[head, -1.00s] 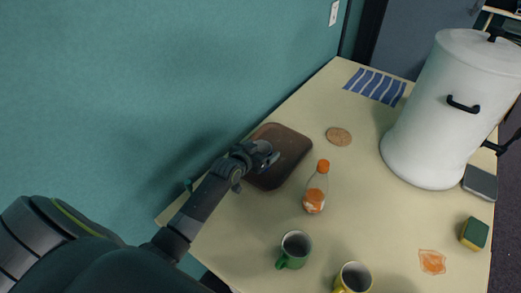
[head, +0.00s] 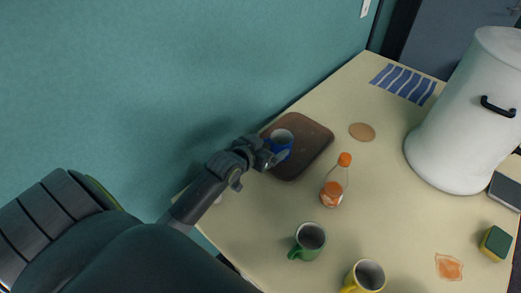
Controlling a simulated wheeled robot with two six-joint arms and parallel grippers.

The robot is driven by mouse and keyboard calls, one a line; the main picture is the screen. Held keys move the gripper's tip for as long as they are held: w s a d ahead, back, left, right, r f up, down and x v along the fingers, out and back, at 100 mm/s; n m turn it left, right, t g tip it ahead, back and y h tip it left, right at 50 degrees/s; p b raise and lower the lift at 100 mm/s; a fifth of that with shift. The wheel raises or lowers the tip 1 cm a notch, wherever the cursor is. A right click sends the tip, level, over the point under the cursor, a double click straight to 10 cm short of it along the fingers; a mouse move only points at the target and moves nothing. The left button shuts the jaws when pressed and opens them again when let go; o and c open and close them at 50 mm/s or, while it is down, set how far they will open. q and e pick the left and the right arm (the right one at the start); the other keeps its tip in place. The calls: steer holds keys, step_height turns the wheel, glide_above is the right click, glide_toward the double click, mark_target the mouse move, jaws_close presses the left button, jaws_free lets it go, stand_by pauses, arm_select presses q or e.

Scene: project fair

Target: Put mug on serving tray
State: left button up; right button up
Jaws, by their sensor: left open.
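A brown serving tray (head: 312,152) lies on the table near the teal wall. A blue mug (head: 283,140) stands upright on the tray, toward its left side. My left gripper (head: 268,158) is open at the tray's left edge, close beside the blue mug; I cannot tell whether it touches it. A green mug (head: 309,240) and a yellow mug (head: 367,277) stand on the table nearer to me. My right gripper is not in view.
A bottle with orange contents (head: 334,184) stands just right of the tray. A coaster (head: 362,132), a striped cloth (head: 404,84), a large white urn (head: 454,130), a sponge (head: 495,243) and an orange stain (head: 449,267) are also on the table.

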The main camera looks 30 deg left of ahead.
arm_select(q)
steer(key=shift+v, duration=1.9)
